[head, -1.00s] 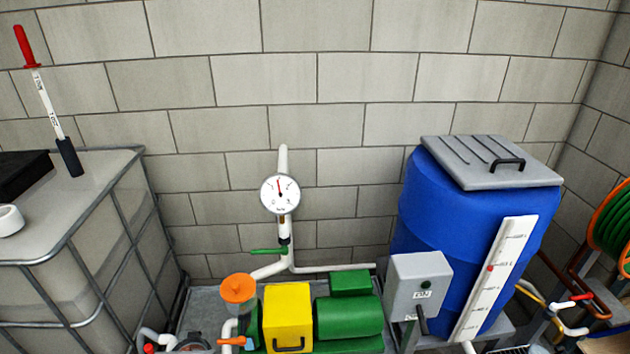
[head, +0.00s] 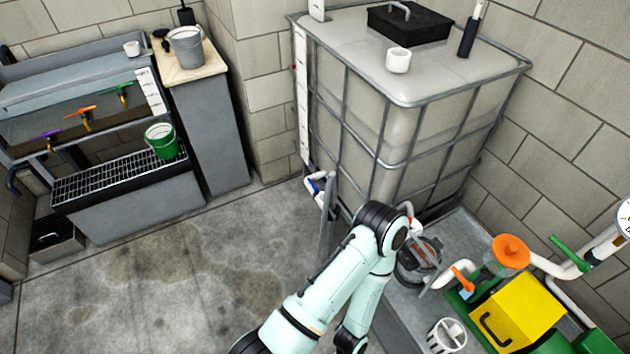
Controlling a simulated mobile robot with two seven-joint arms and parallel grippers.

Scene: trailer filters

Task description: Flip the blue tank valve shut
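A white pipe valve with a small blue part (head: 313,185) sits low at the near left corner of the caged white tank (head: 425,110). The blue part is small here, and I cannot tell whether the valve is open or shut. A grey upright bar stands just right of it and may cover part of it. One of my arms comes up from the bottom edge, right of the valve and apart from it in the picture. Its bend is in front of the tank's lower part and hides some of it.
The floor (head: 160,270) left of the tank is open. A sink bench with a green bucket (head: 161,141) stands at left beside a grey cabinet (head: 215,120). A yellow box (head: 515,310) and orange funnel (head: 511,251) are at right.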

